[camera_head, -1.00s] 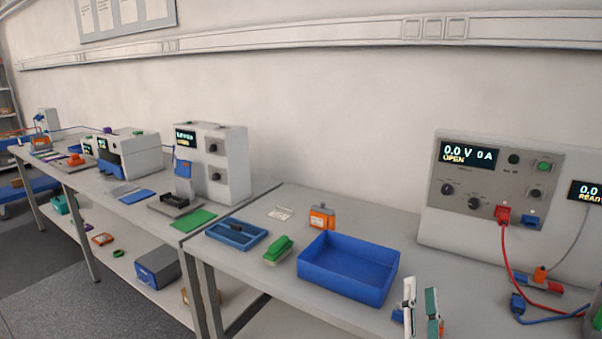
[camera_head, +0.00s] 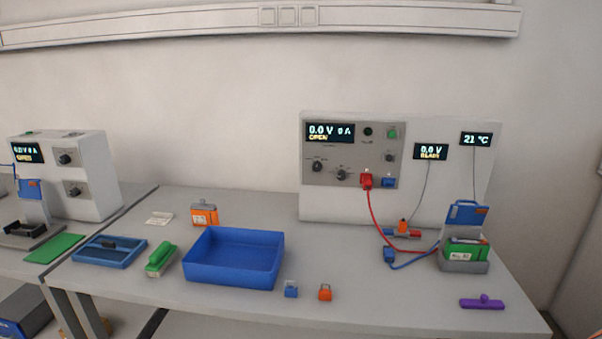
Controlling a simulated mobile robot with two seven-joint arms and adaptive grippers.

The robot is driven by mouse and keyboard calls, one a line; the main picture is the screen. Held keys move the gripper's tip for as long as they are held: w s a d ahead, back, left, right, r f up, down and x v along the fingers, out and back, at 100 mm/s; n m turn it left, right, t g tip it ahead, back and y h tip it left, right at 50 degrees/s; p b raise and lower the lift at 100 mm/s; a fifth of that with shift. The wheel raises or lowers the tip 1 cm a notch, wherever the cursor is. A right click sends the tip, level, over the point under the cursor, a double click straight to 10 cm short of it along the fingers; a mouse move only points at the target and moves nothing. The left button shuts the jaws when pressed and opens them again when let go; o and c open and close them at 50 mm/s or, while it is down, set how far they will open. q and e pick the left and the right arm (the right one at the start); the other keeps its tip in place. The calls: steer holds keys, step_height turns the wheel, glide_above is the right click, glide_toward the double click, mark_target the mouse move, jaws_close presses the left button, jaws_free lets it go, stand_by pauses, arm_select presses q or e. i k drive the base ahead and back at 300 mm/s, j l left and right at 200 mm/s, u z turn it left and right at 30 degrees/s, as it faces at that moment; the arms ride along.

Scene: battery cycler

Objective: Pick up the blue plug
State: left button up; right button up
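The blue plug (camera_head: 390,255) lies on the table at the end of a blue cable, in front of the cycler. The cable (camera_head: 418,262) runs right towards the green battery in its grey holder (camera_head: 464,266). The cycler's blue socket (camera_head: 388,183) appears empty. A red plug (camera_head: 366,181) sits at the red socket beside it, with a red cable hanging down. Neither of my grippers is in view.
A blue tray (camera_head: 234,278), a small blue piece (camera_head: 291,290) and a small orange piece (camera_head: 325,293) are left of the plug. A red and orange piece (camera_head: 402,231) lies just behind it. A purple piece (camera_head: 482,303) lies front right. Table in front of the plug is clear.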

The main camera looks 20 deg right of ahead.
mark_target(389, 253)
steer(key=z, duration=1.35)
